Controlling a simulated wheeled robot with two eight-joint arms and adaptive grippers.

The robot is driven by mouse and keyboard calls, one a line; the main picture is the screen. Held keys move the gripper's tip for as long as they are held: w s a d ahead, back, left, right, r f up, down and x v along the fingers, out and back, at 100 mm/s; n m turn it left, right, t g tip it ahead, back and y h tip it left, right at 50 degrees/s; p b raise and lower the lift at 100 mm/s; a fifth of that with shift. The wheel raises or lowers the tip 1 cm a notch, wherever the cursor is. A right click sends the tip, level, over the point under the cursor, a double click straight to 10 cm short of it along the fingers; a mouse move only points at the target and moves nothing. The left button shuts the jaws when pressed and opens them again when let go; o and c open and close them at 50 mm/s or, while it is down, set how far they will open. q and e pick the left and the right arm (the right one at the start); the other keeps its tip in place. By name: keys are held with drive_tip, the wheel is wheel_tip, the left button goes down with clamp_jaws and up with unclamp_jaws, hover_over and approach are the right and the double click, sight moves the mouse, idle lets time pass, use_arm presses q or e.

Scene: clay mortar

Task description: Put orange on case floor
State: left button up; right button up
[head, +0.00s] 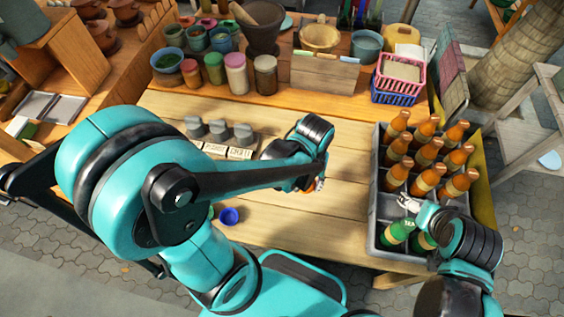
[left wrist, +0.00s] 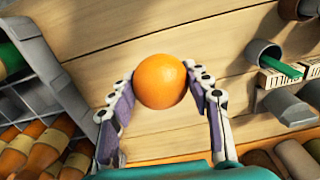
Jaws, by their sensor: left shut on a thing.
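The orange (left wrist: 161,81) sits between the two fingertips of my left gripper (left wrist: 160,84), which is shut on it above the wooden boards. In the head view my left gripper (head: 318,183) is over the table, left of the case, and the arm hides nearly all of the orange. The grey case (head: 377,190) stands at the table's right side, with brown bottles (head: 427,180) and green bottles (head: 397,233) in it. The case also shows at the left of the left wrist view (left wrist: 62,75). My right gripper (head: 409,205) is at the case's front, by the green bottles; its jaw opening is unclear.
Blue and pink baskets (head: 400,75) stand behind the case. Jars (head: 236,73), bowls and a mortar (head: 262,28) line the table's back. Grey pieces with lettered labels (head: 228,151) lie left of my left gripper. A blue cup (head: 229,216) is near the front. The boards before the case are clear.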

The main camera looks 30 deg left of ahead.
drive_tip(key=shift+w+r, duration=0.25)
use_arm(q)
drive_tip(key=shift+n, duration=0.4)
drive_tip(key=w+f+b, duration=0.1)
drive_tip(key=w+f, duration=0.1)
drive_tip(key=w+f+b, duration=0.1)
drive_tip(key=w+f, duration=0.2)
drive_tip(key=w+f+b, duration=0.2)
drive_tip(key=w, duration=0.1)
drive_tip(key=shift+a+f, duration=0.25)
drive_tip(key=shift+f, duration=0.05)
use_arm(e)
hover_over(409, 219)
wheel_tip(409, 219, down, 4)
drive_tip(key=shift+w+f, duration=0.1)
drive_tip(key=shift+f, duration=0.05)
use_arm(q)
wheel_tip(409, 219, down, 4)
drive_tip(key=shift+f+b, duration=0.1)
drive_tip(key=shift+b, duration=0.95)
use_arm(e)
drive_tip(key=shift+f, duration=0.95)
use_arm(q)
drive_tip(key=shift+s, duration=0.1)
use_arm(e)
drive_tip(key=shift+f, duration=0.1)
use_arm(q)
drive_tip(key=o, duration=1.2)
